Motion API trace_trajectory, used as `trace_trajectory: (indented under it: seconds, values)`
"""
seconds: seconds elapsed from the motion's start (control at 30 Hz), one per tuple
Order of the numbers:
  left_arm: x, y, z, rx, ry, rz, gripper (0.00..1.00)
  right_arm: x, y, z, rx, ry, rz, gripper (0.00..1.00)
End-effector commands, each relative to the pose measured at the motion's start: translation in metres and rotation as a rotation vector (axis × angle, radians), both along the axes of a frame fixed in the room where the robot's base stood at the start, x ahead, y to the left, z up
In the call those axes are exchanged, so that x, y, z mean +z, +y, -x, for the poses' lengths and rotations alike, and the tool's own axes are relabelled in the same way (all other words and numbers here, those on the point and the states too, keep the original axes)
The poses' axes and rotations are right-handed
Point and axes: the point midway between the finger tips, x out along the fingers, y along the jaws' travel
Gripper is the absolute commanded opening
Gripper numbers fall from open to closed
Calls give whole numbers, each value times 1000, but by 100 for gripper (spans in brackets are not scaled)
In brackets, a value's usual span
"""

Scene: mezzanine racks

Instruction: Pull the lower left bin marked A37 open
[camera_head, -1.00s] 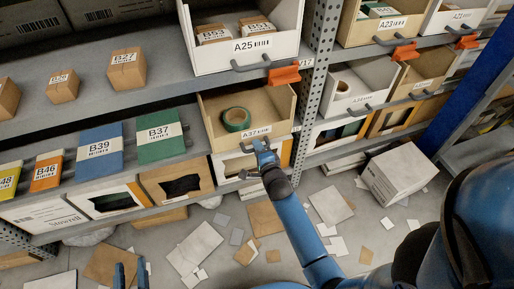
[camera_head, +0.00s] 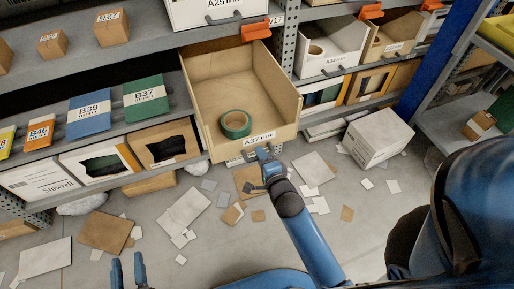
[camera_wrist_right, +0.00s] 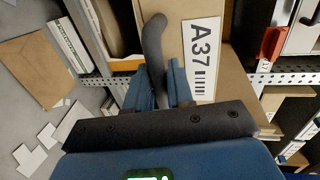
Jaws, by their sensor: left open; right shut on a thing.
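The tan A37 bin (camera_head: 238,88) is pulled well out of the lower rack shelf, its inside showing from above. Its A37 label (camera_head: 260,137) is on the front and also shows in the right wrist view (camera_wrist_right: 202,60). A green tape roll (camera_head: 235,124) lies inside near the front. My right gripper (camera_head: 264,156) is at the bin front, shut on the dark handle, which runs between its fingers in the right wrist view (camera_wrist_right: 153,42). My left gripper (camera_head: 128,270) is open and empty at the bottom left, away from the rack.
The white A25 bin (camera_head: 215,10) is above. White and tan bins (camera_head: 330,45) stand to the right behind a perforated post (camera_head: 288,50). A white box (camera_head: 378,138) and scattered cards (camera_head: 185,210) lie on the floor. A blue post (camera_head: 430,65) is at right.

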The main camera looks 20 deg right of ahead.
Motion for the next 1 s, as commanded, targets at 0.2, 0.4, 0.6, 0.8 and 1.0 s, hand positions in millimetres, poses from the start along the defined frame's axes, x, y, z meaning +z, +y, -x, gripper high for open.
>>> trace_trajectory:
  seconds: [0.2, 0.4, 0.6, 0.8, 1.0]
  values:
    - [-3, 0, 0, 0, 0, 0, 43, -1, 0, 20, 1, 1, 0, 0]
    - [-3, 0, 0, 0, 0, 0, 43, 0, -1, 24, 1, 0, 1, 0]
    - [-3, 0, 0, 0, 0, 0, 43, 0, -1, 24, 0, 0, 0, 0]
    - [-3, 0, 0, 0, 0, 0, 43, 0, -1, 23, 0, 0, 0, 38]
    - [-3, 0, 0, 0, 0, 0, 43, 0, -1, 23, 0, -1, 0, 38]
